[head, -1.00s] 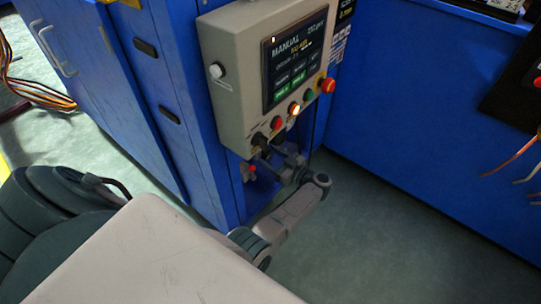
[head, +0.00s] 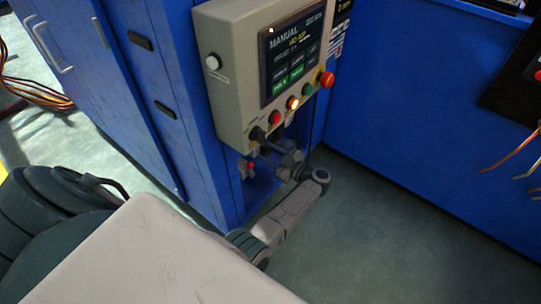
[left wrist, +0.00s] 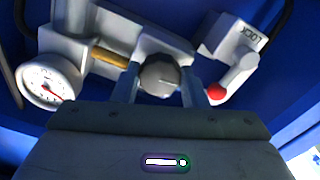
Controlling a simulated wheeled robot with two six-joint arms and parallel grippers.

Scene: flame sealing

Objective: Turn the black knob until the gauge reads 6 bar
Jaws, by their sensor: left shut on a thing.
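In the left wrist view the knob (left wrist: 160,76) is a dark, rounded cap with a pale line on it, in the middle of a pale valve body. My left gripper (left wrist: 160,88) is shut on it, one finger on each side. The round white gauge (left wrist: 46,83) with a red needle stands left of the knob; its numbers are too small to read. In the head view my left gripper (head: 262,150) reaches in below the control box, and the knob and gauge cannot be made out there. My right gripper is not in view.
A beige control box (head: 232,95) with a screen and several buttons hangs just above my left gripper. A red-tipped lever marked LOCK (left wrist: 235,75) is right of the knob. Blue cabinet walls (head: 430,120) stand around; the green floor (head: 400,250) is clear.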

